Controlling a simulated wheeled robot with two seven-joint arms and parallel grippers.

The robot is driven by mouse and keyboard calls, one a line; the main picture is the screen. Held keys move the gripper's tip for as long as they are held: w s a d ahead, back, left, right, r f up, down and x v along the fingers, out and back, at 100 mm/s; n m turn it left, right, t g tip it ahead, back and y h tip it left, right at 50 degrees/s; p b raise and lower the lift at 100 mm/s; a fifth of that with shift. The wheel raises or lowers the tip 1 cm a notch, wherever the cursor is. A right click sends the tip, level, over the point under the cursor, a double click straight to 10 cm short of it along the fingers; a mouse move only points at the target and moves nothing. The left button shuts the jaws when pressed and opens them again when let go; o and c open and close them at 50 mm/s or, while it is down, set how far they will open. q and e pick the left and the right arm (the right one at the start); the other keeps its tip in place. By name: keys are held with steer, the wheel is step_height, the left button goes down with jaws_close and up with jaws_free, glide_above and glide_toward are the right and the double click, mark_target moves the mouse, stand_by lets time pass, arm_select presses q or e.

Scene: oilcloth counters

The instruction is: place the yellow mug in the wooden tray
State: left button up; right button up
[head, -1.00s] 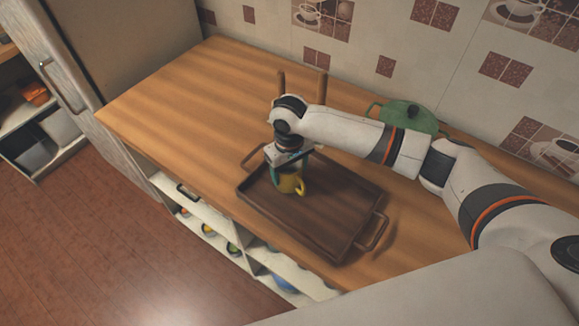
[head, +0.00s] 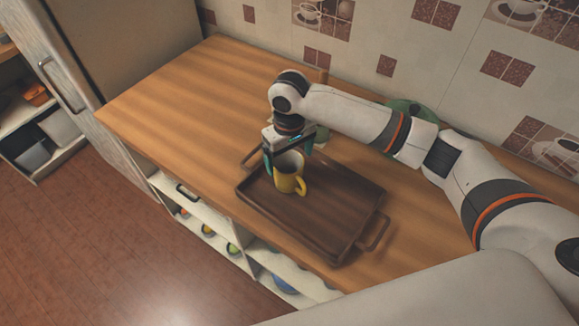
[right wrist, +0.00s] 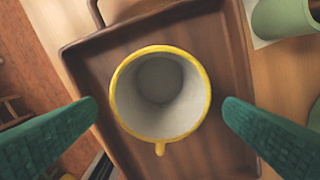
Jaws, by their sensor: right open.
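The yellow mug (head: 287,176) stands upright inside the wooden tray (head: 330,215), near its far left end. Its white inside and yellow rim show from above in the right wrist view (right wrist: 160,95). My right gripper (head: 288,158) is above the mug and open. In the right wrist view its two green fingers (right wrist: 160,122) are apart on either side of the mug, with gaps between them and the rim. The dark brown tray (right wrist: 88,62) also shows under the mug there. My left gripper is not in view.
A green pot (head: 412,112) stands at the back of the wooden counter (head: 180,95), partly hidden by my right arm. A green object (right wrist: 285,15) lies beyond the tray in the wrist view. The counter's left part is clear.

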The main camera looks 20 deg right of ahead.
step_height(320, 180, up, 7)
steer(key=shift+b, duration=0.4)
